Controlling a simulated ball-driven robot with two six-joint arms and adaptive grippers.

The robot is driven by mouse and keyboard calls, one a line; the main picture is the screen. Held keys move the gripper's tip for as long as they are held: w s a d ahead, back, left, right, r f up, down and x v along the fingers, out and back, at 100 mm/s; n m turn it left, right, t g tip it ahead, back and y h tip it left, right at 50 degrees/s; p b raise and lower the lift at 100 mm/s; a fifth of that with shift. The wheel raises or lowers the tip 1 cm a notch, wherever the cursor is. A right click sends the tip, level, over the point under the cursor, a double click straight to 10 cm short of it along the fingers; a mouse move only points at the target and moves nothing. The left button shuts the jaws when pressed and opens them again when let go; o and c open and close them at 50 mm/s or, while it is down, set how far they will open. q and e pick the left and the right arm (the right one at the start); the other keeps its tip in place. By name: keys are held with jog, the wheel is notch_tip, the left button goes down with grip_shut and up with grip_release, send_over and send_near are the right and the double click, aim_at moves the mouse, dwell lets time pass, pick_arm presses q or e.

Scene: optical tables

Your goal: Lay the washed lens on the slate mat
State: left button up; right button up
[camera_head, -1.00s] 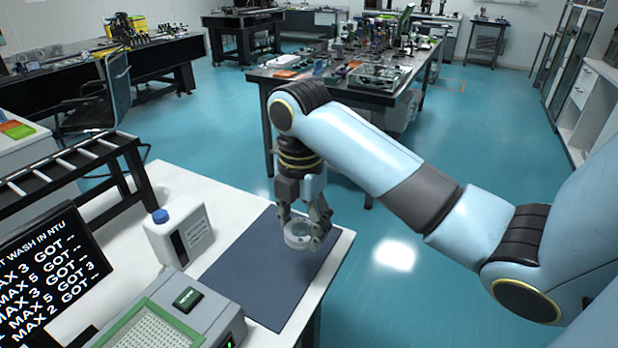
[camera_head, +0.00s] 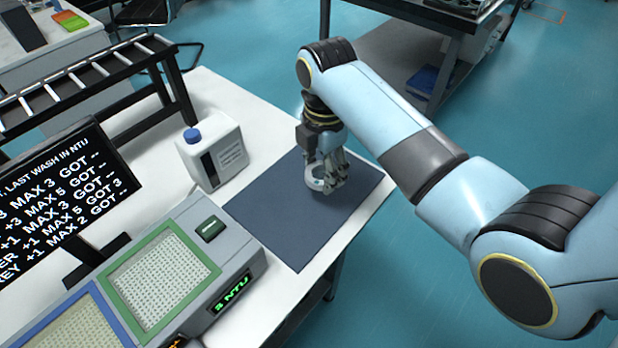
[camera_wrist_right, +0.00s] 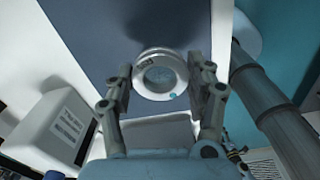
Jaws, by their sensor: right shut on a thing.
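The lens (camera_head: 318,180) is a clear disc in a pale round ring with a small teal dot on it. My right gripper (camera_head: 328,180) is shut on the lens and holds it over the slate mat (camera_head: 280,220), toward its far part. In the right wrist view the lens (camera_wrist_right: 160,75) sits between the two fingers of my right gripper (camera_wrist_right: 160,85), with the dark mat (camera_wrist_right: 125,30) behind it. I cannot tell whether the lens touches the mat. My left gripper does not show in the head view.
A white jug with a blue cap (camera_head: 212,150) stands left of the mat. A grey device with a green-framed pad (camera_head: 160,280) and a "3 NTU" readout is in front. A black screen (camera_head: 60,200) and a black rack (camera_head: 85,85) are at left. The bare mat in front is clear.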

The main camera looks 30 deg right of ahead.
aim_at(308, 189)
jog(key=w+f, duration=0.1)
jog(key=w+a+f, duration=0.1)
jog(key=shift+w+a, duration=0.2)
jog(key=shift+w, duration=0.2)
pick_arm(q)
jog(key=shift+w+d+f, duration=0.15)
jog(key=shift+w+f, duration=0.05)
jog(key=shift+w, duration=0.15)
pick_arm(e)
jog(key=shift+f, duration=2)
jog(key=shift+f, duration=0.1)
jog(key=o, duration=1.3)
jog(key=shift+r, duration=0.45)
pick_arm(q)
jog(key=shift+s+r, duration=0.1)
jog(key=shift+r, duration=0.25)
pick_arm(e)
notch_tip(308, 189, up, 11)
jog(key=shift+r, duration=0.2)
